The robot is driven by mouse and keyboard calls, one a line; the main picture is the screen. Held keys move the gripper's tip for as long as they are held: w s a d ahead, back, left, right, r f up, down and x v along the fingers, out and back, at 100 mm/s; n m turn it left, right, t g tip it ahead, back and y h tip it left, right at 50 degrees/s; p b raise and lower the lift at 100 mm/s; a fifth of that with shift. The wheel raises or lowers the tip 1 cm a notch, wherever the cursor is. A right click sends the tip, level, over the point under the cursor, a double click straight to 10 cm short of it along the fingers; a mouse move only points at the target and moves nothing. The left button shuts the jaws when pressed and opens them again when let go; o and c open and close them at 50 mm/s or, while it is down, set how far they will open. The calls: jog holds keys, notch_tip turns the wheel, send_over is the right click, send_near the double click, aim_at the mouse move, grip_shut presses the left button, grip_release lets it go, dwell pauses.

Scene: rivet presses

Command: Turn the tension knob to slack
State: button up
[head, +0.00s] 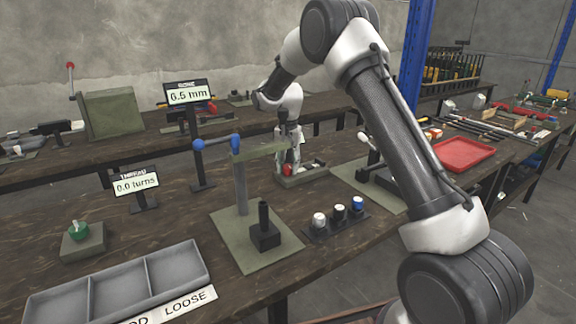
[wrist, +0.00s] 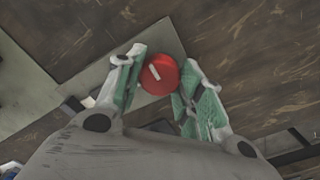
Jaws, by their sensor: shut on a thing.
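The red round tension knob (wrist: 160,76) sits between the two fingers of my gripper (wrist: 163,64) in the wrist view. A short white mark on its face tilts toward the upper left of that view. My gripper is shut on the knob, with green finger pads on either side. In the head view, my gripper (head: 290,164) points down at the knob (head: 287,170), which shows as a small red spot partly hidden by the fingers. The knob is on a green-grey base plate (head: 309,178) on the bench. Slack and tight markings are not legible.
A press with a blue-tipped lever (head: 217,143) stands left of my gripper. A rack with several capped pieces (head: 335,224) is in front. Displays read 6.5 mm (head: 188,94) and 0.0 turns (head: 136,186). A grey divided tray (head: 118,285) lies front left, a red tray (head: 463,153) right.

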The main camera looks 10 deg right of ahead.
aim_at(288, 166)
dwell(0.5)
jog(key=o, duration=1)
jog(key=shift+o, duration=0.2)
jog(key=shift+r, duration=0.1)
notch_tip(288, 166, up, 12)
